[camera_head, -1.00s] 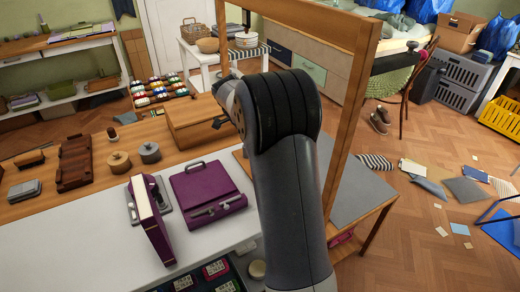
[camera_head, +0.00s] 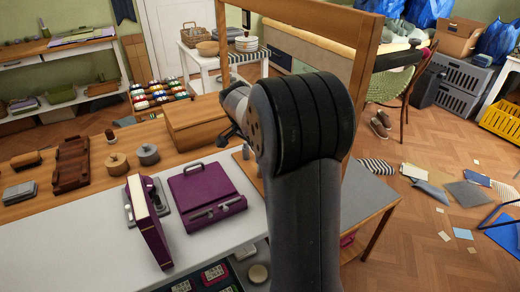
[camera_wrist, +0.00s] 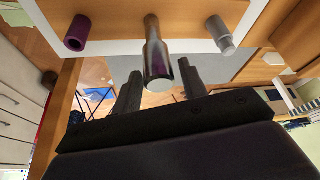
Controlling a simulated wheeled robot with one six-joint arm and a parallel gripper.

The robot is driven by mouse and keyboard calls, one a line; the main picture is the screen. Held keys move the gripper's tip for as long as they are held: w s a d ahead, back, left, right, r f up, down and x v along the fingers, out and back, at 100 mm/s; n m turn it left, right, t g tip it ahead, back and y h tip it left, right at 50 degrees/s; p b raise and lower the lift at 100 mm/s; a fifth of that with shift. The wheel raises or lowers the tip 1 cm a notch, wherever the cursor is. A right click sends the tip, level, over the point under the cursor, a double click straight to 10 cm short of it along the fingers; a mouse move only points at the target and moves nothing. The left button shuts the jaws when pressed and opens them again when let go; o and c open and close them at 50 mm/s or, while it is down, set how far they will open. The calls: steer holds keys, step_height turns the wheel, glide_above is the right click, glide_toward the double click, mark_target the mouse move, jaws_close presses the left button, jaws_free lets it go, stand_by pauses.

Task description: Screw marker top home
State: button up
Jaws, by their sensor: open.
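In the wrist view a tapered metal-and-purple cylinder (camera_wrist: 156,55) points out from a wooden surface, its round pale end between or just in front of my two dark fingers. My gripper (camera_wrist: 160,72) is open; I cannot tell whether either finger touches the cylinder. A purple tube (camera_wrist: 77,34) is to its left and a grey stepped cylinder (camera_wrist: 219,35) to its right, both apart from the fingers. Which one is the marker top is not clear. In the head view my gripper (camera_head: 238,138) is largely hidden behind my arm.
A wooden box (camera_head: 197,121) stands behind. A wooden frame (camera_head: 318,16) rises around my arm. Two round lidded pots (camera_head: 117,163) stand left.

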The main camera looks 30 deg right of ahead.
steer(key=n+t+y, duration=0.1)
steer(key=n, duration=0.3)
steer(key=shift+s+d+p, duration=0.1)
steer(key=shift+p, duration=0.25)
steer(key=shift+n+t+y+p, duration=0.3)
steer(key=shift+n+y+p, duration=0.1)
steer(key=shift+n, duration=0.85)
steer(key=shift+n+t+y+p, duration=0.3)
steer(key=shift+n+p, duration=0.05)
steer(key=shift+n, duration=0.9)
steer(key=shift+c, duration=0.5)
jaws_close()
steer(key=shift+m+g+h, duration=0.3)
steer(key=shift+m+h, duration=0.2)
steer(key=shift+m, duration=1.3)
steer(key=shift+f+b, duration=0.1)
steer(key=shift+b, duration=0.25)
steer(key=shift+m+h, duration=0.4)
steer(key=shift+m, duration=0.5)
steer(key=shift+m+g+b, duration=0.35)
steer(key=shift+m+g, duration=0.15)
steer(key=shift+m, duration=0.3)
